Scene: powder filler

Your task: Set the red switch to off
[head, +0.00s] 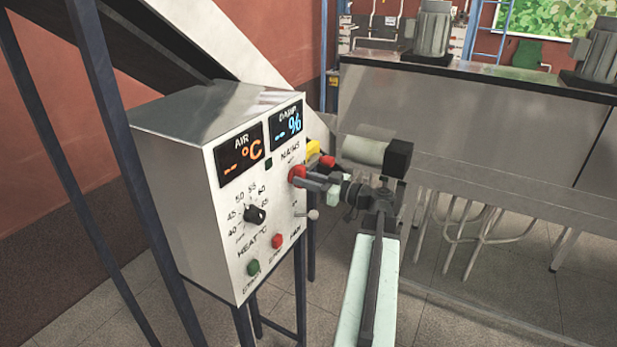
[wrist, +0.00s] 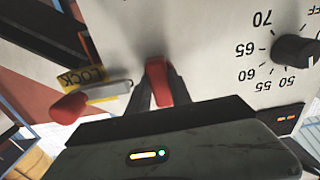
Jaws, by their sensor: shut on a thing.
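The red switch (head: 297,174) sits under the MAINS label on the front of a grey control box (head: 178,168). In the wrist view its red handle (wrist: 159,82) stands between my two dark fingers. My gripper (head: 307,181) is shut on the handle. The fingers and wrist hide part of the switch and the markings around it, so its exact setting cannot be read.
A yellow LOCK tag (head: 313,148) and a red-handled piece (wrist: 68,107) hang beside the switch. A black heat knob (head: 255,215), a green button (head: 253,268) and a red button (head: 277,241) are on the same panel. A metal machine (head: 460,120) stands behind.

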